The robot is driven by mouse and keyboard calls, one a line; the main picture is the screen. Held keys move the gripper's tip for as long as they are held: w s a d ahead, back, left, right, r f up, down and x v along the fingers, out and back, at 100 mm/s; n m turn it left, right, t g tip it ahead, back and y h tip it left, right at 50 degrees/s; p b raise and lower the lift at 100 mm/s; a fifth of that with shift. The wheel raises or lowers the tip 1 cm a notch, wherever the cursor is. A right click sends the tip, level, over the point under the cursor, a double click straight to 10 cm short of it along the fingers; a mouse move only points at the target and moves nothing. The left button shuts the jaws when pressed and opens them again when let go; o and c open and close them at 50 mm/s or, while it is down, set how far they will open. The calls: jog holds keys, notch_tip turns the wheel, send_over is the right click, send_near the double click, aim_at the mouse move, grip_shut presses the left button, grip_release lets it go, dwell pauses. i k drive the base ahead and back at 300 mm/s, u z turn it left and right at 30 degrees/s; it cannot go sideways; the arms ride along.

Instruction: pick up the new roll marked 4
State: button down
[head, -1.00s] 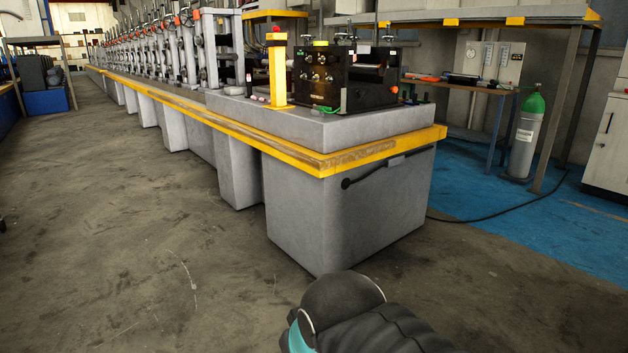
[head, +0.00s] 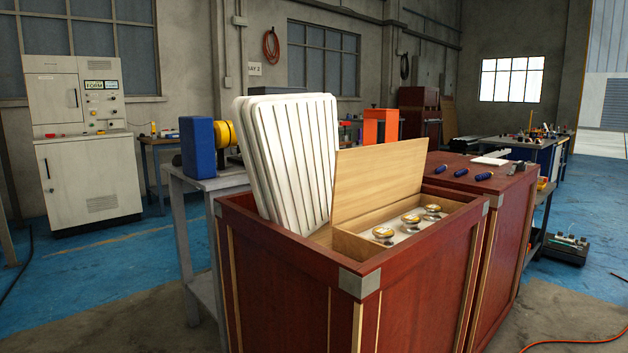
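Three round metal pieces with gold-coloured tops sit in a row in a light wooden box set in the top of a red wooden crate (head: 285,315). They are a near piece (head: 383,233), a middle one (head: 411,220) and a far one (head: 432,210). They may be rolls, but no number on them is readable at this size. The box's wooden lid or back board (head: 380,183) stands upright behind them. My gripper is not in view, so I cannot see whether it is open or shut.
White ribbed panels (head: 290,155) stand upright at the crate's left. A second red crate (head: 510,225) adjoins on the right, with blue-handled tools (head: 484,177) on top. A grey table (head: 212,180) stands behind left. An orange cable (head: 585,338) lies on the floor at lower right.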

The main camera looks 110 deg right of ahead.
aim_at(411, 222)
jog(key=z, duration=1.65)
jog(key=i, duration=1.55)
jog(key=z, duration=3.65)
jog(key=k, duration=0.5)
jog(key=z, duration=1.2)
jog(key=i, duration=1.65)
